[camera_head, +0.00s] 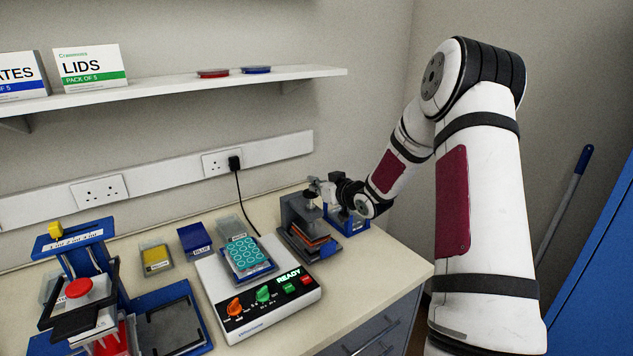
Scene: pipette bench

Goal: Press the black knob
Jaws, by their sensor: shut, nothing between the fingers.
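A grey press-like device (292,213) stands on the bench near the wall, with an orange-brown plate low in it. A small dark knob (309,199) shows on top of it, small and partly covered by my gripper. My gripper (314,187) is shut and empty, at the top of this device. I cannot tell whether its fingertips touch the knob or stay just above it. My arm reaches in from the right.
A blue holder (356,224) stands right of the press. A white instrument (218,290) reading READY carries a teal-welled plate (246,254), left of the press. A blue stand with a red knob (79,288) is at far left. A shelf (180,84) hangs above.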

